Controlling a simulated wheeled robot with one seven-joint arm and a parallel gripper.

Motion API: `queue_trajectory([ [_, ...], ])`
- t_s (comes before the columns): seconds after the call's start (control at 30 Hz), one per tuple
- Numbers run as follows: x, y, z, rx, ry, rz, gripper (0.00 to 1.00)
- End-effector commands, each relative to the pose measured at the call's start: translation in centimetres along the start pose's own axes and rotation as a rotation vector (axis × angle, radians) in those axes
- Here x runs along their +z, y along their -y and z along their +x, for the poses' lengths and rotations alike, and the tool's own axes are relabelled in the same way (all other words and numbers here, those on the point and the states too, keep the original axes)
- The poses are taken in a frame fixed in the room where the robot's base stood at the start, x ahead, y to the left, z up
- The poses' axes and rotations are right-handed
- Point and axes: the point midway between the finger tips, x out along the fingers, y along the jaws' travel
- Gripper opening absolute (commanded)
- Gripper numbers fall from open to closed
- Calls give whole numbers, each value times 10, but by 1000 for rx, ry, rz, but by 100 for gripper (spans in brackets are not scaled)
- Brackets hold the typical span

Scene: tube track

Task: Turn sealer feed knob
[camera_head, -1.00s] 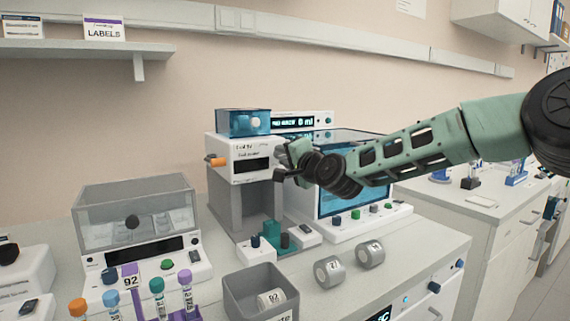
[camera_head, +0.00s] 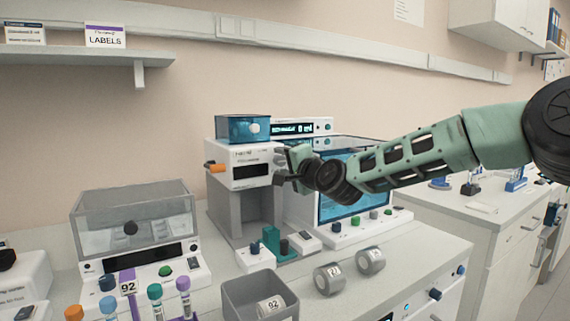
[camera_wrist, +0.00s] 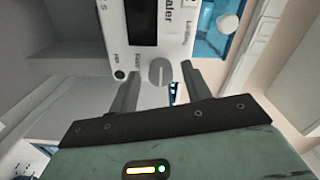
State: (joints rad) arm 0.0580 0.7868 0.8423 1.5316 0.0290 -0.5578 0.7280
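The sealer (camera_head: 223,171) is a white and grey machine on the bench, with a dark display on its front. In the wrist view its white front panel (camera_wrist: 188,18) shows at the top. A grey ridged knob (camera_wrist: 159,72) sits on that panel near its edge, with small lettering beside it. My gripper (camera_wrist: 161,70) is open, with one finger on each side of the knob and a gap visible on both sides. In the head view my gripper (camera_head: 283,165) is at the right side of the sealer's front and hides the knob.
An orange part (camera_head: 215,167) sticks out at the sealer's left. A blue clear box (camera_head: 242,128) tops it. A blue-screened device (camera_head: 336,203) stands close behind my gripper. A grey bin (camera_head: 247,289), label rolls (camera_head: 329,277) and a clear-lidded device (camera_head: 88,232) stand in front and left.

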Motion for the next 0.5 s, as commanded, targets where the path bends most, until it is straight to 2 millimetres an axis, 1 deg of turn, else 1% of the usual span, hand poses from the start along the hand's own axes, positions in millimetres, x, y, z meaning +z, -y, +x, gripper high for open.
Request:
queue_trajectory([
  [0.17,-1,0,-6,-2,-2,-1,48],
  [0.27,-1,0,-18,0,-1,-3,48],
  [0.37,-1,-1,-38,0,-2,-3,48],
  [0.5,-1,-1,-70,1,-2,-5,48],
])
